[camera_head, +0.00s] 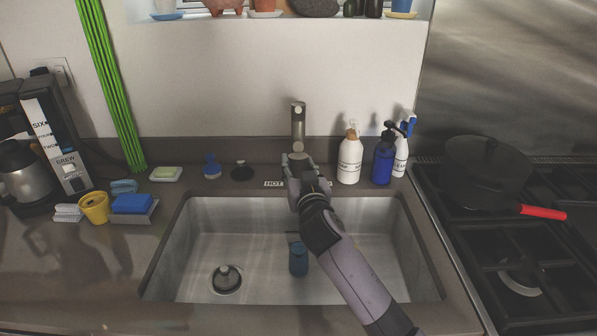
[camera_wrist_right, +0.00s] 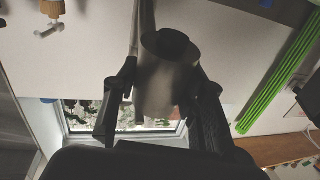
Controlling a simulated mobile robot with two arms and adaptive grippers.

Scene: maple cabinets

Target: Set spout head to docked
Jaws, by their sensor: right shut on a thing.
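The metal faucet (camera_head: 298,118) stands upright behind the sink, its lower part hidden by my right gripper (camera_head: 298,164). In the right wrist view, the grey cylindrical spout head (camera_wrist_right: 160,92) sits between the two dark fingers of my right gripper (camera_wrist_right: 163,80), which is shut on it. The spout head's dark round end faces the camera. Whether it is seated on the faucet or apart from it cannot be told. In the head view my gripper hides the spout head. My left gripper is in neither view.
The sink (camera_head: 180,235) below my right arm holds a blue cylinder (camera_head: 298,259) and a drain strainer (camera_head: 227,279). A white bottle (camera_head: 349,160) and a blue bottle (camera_head: 383,162) stand close right of the gripper. A pan (camera_head: 485,165) sits on the stove.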

